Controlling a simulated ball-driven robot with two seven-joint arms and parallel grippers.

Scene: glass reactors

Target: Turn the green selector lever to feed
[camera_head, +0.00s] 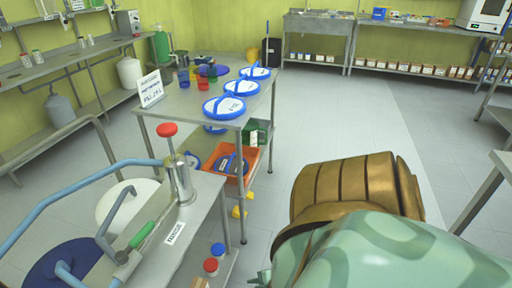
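The green selector lever (143,234) is at the lower left, on a grey pipe fitting at the front of a metal bench (205,203). Its green grip slants up and to the right, toward a white label (175,232) on the bench whose text is too small to read surely. Neither of my grippers is in view. A large brown ribbed and pale green part of my own body fills the lower right, apart from the lever.
A metal post with a red knob (167,130) stands behind the lever, with blue pipes (75,187) to its left. Red-capped and blue-capped bottles (211,266) sit low beside the bench. A table with blue-rimmed lids (224,107) stands beyond. Floor is clear at centre right.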

